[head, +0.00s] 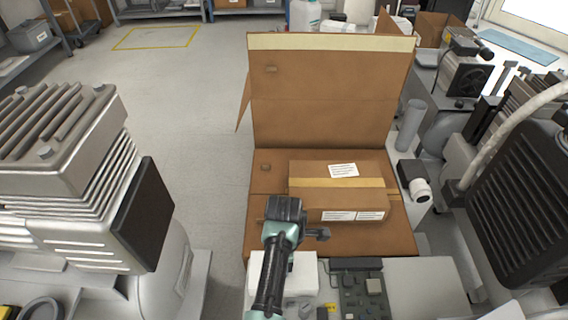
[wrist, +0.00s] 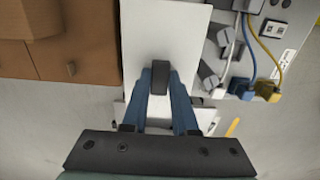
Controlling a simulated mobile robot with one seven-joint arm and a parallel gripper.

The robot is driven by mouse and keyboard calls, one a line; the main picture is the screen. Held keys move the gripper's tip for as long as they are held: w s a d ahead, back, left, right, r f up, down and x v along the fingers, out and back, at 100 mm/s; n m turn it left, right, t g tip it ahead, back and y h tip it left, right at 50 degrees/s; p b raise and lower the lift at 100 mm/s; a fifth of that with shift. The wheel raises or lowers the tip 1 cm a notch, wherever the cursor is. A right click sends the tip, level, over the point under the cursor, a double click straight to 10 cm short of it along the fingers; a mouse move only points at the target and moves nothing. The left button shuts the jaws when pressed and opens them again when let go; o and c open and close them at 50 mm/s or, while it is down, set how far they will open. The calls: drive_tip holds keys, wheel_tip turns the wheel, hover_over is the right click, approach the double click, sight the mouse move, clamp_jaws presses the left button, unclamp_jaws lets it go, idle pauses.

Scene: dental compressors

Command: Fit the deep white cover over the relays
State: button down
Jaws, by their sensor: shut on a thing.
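The white cover (wrist: 160,30) fills the upper middle of the wrist view, with its flat top facing the camera and a dark grip block standing on it. My gripper (wrist: 163,80) has its blue fingers shut on that dark block. In the head view the white cover (head: 297,272) shows beside my teal and black arm, which hides part of it; the fingertips are hidden there. Grey blocks (wrist: 209,75) lie just right of the cover, and I cannot tell whether they are the relays.
An open cardboard carton (head: 330,90) stands behind, with a taped brown box (head: 340,185) at its front. A green circuit board (head: 362,292) lies right of the cover. Blue and yellow plugs (wrist: 265,95) with cables sit at right. Compressors (head: 60,180) flank both sides.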

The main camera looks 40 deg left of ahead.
drive_tip(key=shift+f+b, duration=1.1)
drive_tip(key=shift+f, duration=0.65)
drive_tip(key=shift+f, duration=0.25)
drive_tip(key=shift+c, duration=1.4)
unclamp_jaws()
wheel_tip(320, 180, up, 7)
drive_tip(key=p, duration=0.7)
drive_tip(key=shift+p, duration=0.3)
